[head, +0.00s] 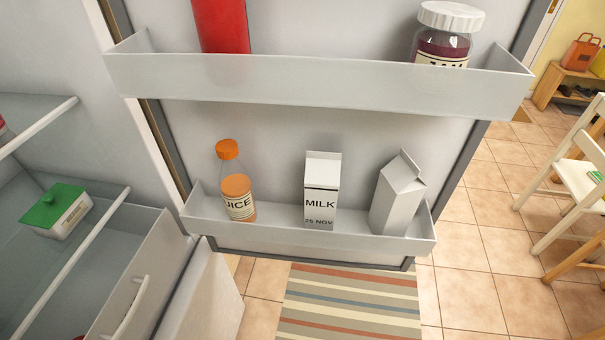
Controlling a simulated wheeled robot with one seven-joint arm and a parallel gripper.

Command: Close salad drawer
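The salad drawer (150,268) is at the lower left of the head view, low inside the open fridge. It is a grey bin with a pale handle (132,306) on its front. Its front stands out past the white front bar of the shelf above, so it looks pulled out. A small piece of something red shows at the bottom edge of the picture by the drawer; most of it is cut off. The drawer's lower part is also cut off. My gripper is not in view.
The open fridge door (280,135) fills the middle. Its racks hold a juice bottle (236,185), milk carton (321,190), grey carton (397,195), jam jar (443,38) and red container (222,25). A green-lidded tub (58,212) sits on a shelf. A white chair (575,185) stands right.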

